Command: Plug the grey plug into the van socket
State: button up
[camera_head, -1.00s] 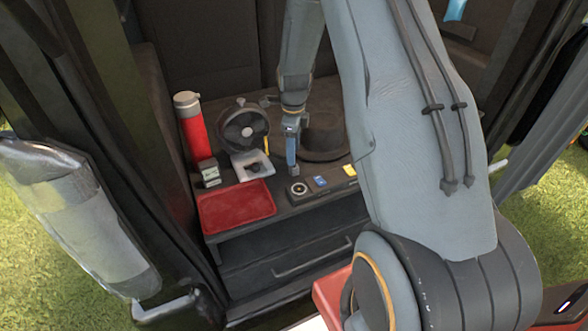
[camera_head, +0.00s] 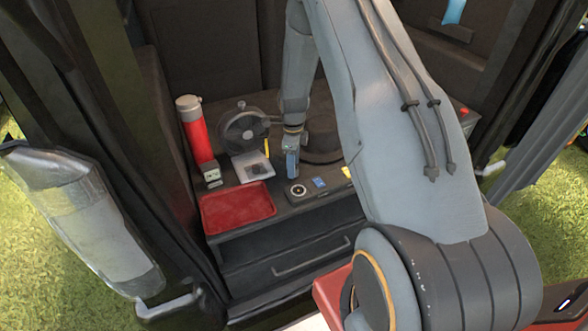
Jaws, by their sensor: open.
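My gripper (camera_head: 291,164) points down over the van's shelf, right of the white square plate, with blue on its fingers. Its jaws are open, and I see nothing held between them. A small dark grey lump (camera_head: 258,171) lies on the white square plate (camera_head: 243,176); it may be the grey plug, but it is too small to tell. A round dark fitting with a pale ring (camera_head: 298,190) sits at the shelf's front edge, below the gripper. A small grey box (camera_head: 212,175) stands by the red flask. I cannot tell which is the socket.
A red tray (camera_head: 238,207) lies at the shelf's front left. A red flask (camera_head: 196,130) and a black fan (camera_head: 243,132) stand behind. A dark hat (camera_head: 322,148) is partly hidden by my arm. Blue (camera_head: 319,183) and yellow (camera_head: 347,172) pieces lie near the front edge.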

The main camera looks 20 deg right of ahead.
jog(key=shift+f, duration=0.8)
jog(key=shift+c, duration=0.5)
jog(key=c, duration=1)
jog(key=shift+r, duration=0.1)
notch_tip(320, 180, up, 10)
jog(key=b, duration=0.2)
jog(key=shift+b, duration=0.3)
